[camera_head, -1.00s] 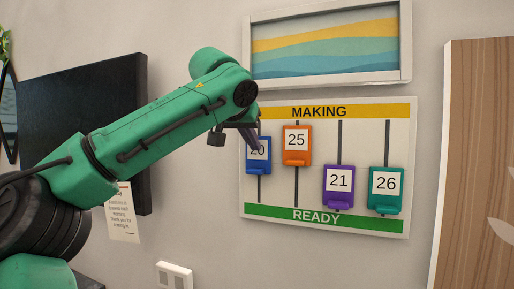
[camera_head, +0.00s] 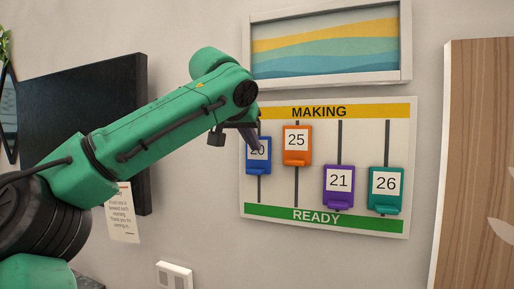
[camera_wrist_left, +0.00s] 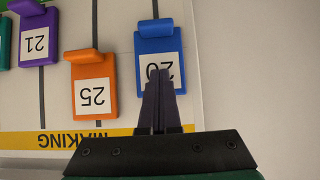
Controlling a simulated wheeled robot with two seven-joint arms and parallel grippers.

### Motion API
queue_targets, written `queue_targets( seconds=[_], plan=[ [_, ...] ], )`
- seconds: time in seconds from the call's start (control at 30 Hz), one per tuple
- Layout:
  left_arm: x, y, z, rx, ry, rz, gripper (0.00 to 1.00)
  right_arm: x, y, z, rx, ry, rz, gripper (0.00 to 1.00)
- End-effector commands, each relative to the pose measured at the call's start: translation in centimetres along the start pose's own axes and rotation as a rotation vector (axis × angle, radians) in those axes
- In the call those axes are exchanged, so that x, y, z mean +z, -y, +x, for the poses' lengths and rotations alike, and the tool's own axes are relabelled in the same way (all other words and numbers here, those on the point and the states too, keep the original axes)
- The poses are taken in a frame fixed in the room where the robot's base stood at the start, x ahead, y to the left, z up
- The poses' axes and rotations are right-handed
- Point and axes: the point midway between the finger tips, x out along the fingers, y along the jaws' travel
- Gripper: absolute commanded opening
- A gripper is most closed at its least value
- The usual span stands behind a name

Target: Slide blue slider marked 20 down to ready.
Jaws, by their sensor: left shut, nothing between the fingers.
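The blue slider marked 20 (camera_head: 258,160) sits on the leftmost track of the board (camera_head: 318,184), in its upper half, with the green READY band (camera_head: 317,218) well below it. It also shows in the left wrist view (camera_wrist_left: 160,48), upside down, with its blue lip at the top of that picture. My left gripper (camera_head: 256,146) is shut and empty. Its fingertips lie over the upper part of the slider's 20 label and partly hide it; I cannot tell if they touch. The fingers also show in the left wrist view (camera_wrist_left: 160,78). My right gripper is not in view.
The orange slider 25 (camera_head: 297,147) is close on the right, high on its track. The purple slider 21 (camera_head: 339,187) and green slider 26 (camera_head: 385,190) are low. A framed picture (camera_head: 326,46) hangs above the board. A dark panel (camera_head: 100,115) is behind my left arm.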

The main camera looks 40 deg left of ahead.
Motion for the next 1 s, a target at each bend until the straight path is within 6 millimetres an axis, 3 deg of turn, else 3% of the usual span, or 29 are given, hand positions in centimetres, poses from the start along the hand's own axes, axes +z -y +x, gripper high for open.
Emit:
queue_targets(
  seconds=[0.93, 1.0],
  plan=[
    [5.1, 0.0, 3.6, 0.001, -0.001, 0.0, 0.0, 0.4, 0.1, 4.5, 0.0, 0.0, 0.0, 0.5],
    [4.8, 0.0, 3.4, 0.0, -0.001, 0.0, 0.0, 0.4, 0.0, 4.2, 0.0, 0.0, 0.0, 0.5]
  ],
)
